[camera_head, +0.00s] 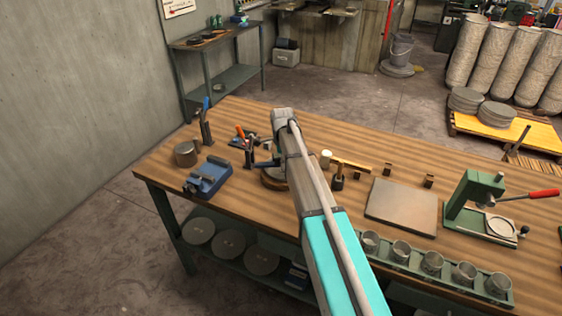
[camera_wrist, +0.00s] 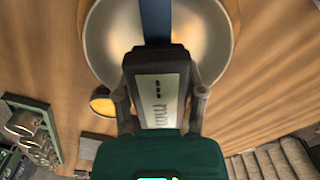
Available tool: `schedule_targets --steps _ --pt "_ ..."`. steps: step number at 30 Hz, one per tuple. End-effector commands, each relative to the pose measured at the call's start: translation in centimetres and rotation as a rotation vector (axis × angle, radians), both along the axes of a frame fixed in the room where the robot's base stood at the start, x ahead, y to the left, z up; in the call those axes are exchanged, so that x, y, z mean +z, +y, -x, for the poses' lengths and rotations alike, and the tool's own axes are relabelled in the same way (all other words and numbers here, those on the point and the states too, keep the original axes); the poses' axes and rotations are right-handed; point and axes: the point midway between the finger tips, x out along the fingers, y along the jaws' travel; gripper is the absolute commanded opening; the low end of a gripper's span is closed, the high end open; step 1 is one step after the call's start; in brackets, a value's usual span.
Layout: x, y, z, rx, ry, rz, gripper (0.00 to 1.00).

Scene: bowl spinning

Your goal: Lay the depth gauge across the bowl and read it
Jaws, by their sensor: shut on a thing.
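The bowl (camera_wrist: 215,50) is a shiny round metal piece in the upper middle of the wrist view. The depth gauge (camera_wrist: 156,22) shows in the wrist view as a dark blue bar over the bowl's middle. My gripper (camera_wrist: 158,70) is shut on the gauge, above the near side of the bowl; its body hides the fingertips and the grip. I cannot tell whether the bar touches the rim, and no reading shows.
A blue vise (camera_head: 208,178) and a metal cylinder (camera_head: 185,154) stand left on the wooden bench. A mallet (camera_head: 338,176), a flat grey plate (camera_head: 402,205), a green press (camera_head: 475,205) and a rack of metal cups (camera_head: 432,262) stand right of my arm.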

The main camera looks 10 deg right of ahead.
Motion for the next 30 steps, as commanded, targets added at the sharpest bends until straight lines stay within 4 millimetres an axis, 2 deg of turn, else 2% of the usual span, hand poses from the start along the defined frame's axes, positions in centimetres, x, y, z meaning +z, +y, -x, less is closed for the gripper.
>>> schedule_targets --steps 20,21,27,30 --pt "-0.25 -0.05 0.0 -0.001 0.0 0.0 0.0" --pt "-0.25 -0.05 0.0 -0.001 0.0 0.0 0.56" --pt "-0.25 -0.06 0.01 -0.001 0.0 0.0 0.93" --pt "-0.25 -0.07 0.0 -0.001 0.0 0.0 0.93"
